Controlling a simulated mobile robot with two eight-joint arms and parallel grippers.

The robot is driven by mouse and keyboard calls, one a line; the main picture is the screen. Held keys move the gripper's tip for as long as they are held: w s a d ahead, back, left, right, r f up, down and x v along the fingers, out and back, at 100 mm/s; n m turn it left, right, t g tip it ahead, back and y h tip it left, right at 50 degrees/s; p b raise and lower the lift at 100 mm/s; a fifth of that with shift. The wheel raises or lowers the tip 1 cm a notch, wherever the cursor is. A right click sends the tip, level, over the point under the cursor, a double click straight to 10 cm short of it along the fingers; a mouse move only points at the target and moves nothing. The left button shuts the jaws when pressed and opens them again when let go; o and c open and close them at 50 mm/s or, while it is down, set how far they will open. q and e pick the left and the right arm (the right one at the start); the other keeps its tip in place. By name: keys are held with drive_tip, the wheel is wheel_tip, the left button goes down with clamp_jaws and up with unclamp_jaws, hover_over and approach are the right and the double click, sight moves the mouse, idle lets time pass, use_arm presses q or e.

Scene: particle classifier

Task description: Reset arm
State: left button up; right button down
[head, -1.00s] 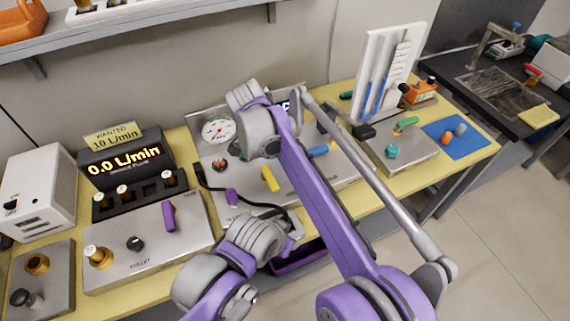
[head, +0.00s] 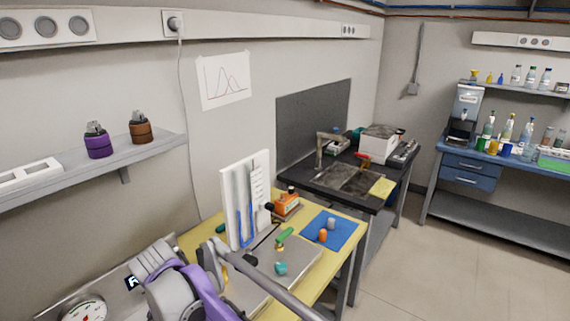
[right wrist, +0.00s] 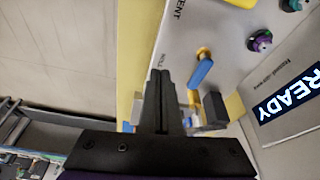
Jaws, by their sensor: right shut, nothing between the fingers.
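My purple and grey right arm (head: 180,285) reaches over the yellow bench (head: 325,275) at the bottom of the head view; its fingers are not visible there. In the right wrist view my right gripper (right wrist: 160,90) is shut and empty, its dark fingers together. It is near the edge of a grey metal panel (right wrist: 225,40), which carries a blue lever (right wrist: 200,73) and a yellow handle at the top. A lit READY display (right wrist: 288,97) stands at the right. My left gripper is not in view.
A white board with a blue tube (head: 243,200) stands on the bench. Beside it are an orange device (head: 287,204), a green-handled valve (head: 284,236) and a blue mat (head: 340,236). A black table (head: 345,182) stands behind, with open floor (head: 420,255) to the right.

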drive_tip(key=s+d+n+y, duration=0.1)
drive_tip(key=s+d, duration=0.1)
drive_tip(key=d, duration=1)
drive_tip(key=s+d+n, duration=0.1)
drive_tip(key=s+d, duration=0.2)
drive_tip(key=d, duration=1)
drive_tip(key=s+d+f+n+t, duration=0.2)
drive_tip(key=s+d+f, duration=0.7)
drive_tip(key=s+d, duration=0.4)
drive_tip(key=shift+d+n, duration=0.25)
drive_tip(key=shift+n, duration=0.15)
drive_tip(key=shift+w, duration=0.1)
